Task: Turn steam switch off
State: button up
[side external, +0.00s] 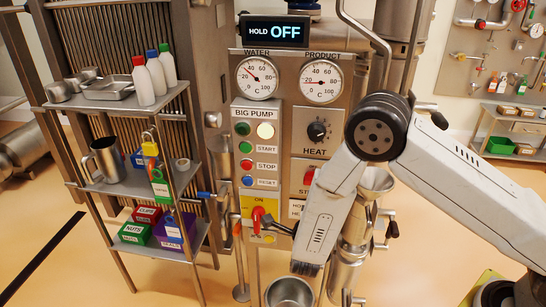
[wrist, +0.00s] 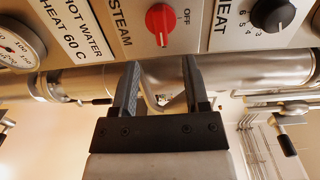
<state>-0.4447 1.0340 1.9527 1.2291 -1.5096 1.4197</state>
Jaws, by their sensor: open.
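The steam switch (wrist: 160,24) is a round red knob on a steel panel at the top of the wrist view, beside the printed words STEAM and OFF. A pale mark shows near its lower edge; I cannot tell its exact setting. In the side view, the red switch (side external: 309,177) under the HEAT knob is partly covered by my arm. My gripper (wrist: 161,72) is open and empty. Its two dark fingers point up toward the panel in the wrist view, below the knob and apart from it. My fingers are hidden or unclear in the side view.
The black HEAT knob (wrist: 272,15) is right of the switch, and the HOT WATER label (wrist: 80,25) is left. A steel pipe (wrist: 235,72) runs behind my fingers. A red-and-yellow ON switch (side external: 260,216) and a shelf (side external: 118,105) with bottles and boxes stand left.

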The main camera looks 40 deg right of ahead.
jog(key=x, duration=0.7)
jog(key=shift+w+d, duration=0.25)
jog(key=shift+d, duration=0.05)
dwell(0.4)
grip_shut()
